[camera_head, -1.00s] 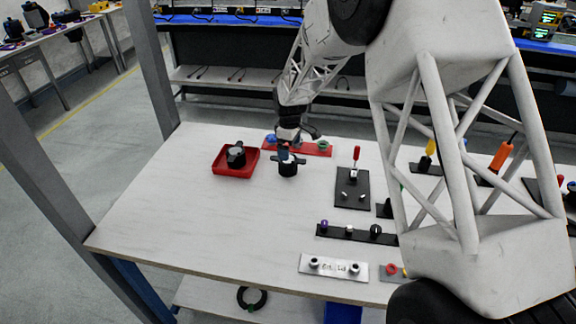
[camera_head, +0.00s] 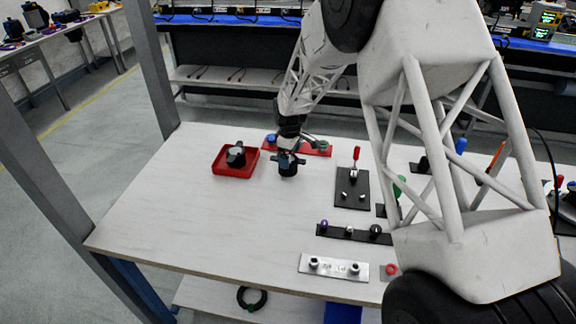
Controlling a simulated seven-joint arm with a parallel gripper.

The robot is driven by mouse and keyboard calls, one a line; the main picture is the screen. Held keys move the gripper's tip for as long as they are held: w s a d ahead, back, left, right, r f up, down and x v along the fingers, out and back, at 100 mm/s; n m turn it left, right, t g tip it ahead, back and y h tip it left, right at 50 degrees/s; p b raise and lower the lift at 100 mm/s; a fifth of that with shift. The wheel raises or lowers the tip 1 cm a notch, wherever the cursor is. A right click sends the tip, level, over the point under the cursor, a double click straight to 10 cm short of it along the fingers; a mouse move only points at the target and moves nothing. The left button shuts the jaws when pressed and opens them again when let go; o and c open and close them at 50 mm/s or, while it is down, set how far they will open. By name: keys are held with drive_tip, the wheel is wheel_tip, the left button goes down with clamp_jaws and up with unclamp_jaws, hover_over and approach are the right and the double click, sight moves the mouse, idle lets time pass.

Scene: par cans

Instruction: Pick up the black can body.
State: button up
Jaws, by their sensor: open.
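A black can body (camera_head: 288,170) stands upright on the white table, right of the red tray. My gripper (camera_head: 288,158) is open and sits low over its top, with dark fingers spread to either side. I cannot tell whether the fingers touch the can, as the gripper hides its top.
A black plate with a red-handled clamp (camera_head: 352,185) stands to the right. A black strip with knobs (camera_head: 348,233) and a silver plate (camera_head: 334,268) lie nearer. The left table area is clear.

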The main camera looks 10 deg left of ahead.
drive_tip(key=shift+s+f, duration=0.1)
drive_tip(key=shift+f, duration=2.05)
drive_tip(key=c, duration=1.2)
